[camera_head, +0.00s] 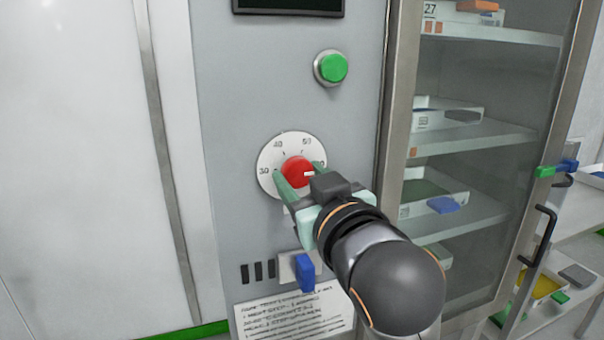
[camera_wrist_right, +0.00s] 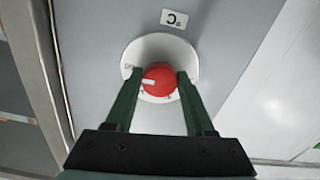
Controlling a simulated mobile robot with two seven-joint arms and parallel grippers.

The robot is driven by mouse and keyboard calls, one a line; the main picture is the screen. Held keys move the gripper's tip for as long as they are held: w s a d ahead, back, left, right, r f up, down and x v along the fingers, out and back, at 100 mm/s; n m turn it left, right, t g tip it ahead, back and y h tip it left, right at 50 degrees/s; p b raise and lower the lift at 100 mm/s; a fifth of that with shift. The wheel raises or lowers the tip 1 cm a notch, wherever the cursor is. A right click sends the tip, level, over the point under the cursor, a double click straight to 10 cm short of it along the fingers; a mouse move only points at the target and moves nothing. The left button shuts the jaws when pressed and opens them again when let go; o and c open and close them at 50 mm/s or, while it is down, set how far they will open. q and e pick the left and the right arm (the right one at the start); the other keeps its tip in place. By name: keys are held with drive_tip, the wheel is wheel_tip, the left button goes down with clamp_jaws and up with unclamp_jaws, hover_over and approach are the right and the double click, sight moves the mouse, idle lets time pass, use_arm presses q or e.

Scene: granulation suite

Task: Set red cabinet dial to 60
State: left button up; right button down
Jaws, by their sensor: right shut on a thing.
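The red dial (camera_head: 297,171) is a round knob with a white mark, on a white round scale plate (camera_head: 268,155) on the grey cabinet panel. The figures 30, 40 and 50 show on the scale; a figure at the right edge is partly covered by a finger. The white mark points right, near that figure. My right gripper (camera_head: 299,174) is shut on the dial, one green finger on each side. In the right wrist view the dial (camera_wrist_right: 159,79) sits between the fingertips (camera_wrist_right: 158,82), its mark pointing left. My left gripper is not in view.
A green button (camera_head: 333,68) is above the dial, under a dark screen (camera_head: 288,5). A blue switch (camera_head: 304,272) and a text label (camera_head: 295,312) are below. A glass-doored cabinet (camera_head: 480,130) with shelved boxes stands to the right.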

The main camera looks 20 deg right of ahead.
drive_tip(key=shift+r, duration=0.1)
idle(0.3)
drive_tip(key=shift+c, duration=1.3)
unclamp_jaws()
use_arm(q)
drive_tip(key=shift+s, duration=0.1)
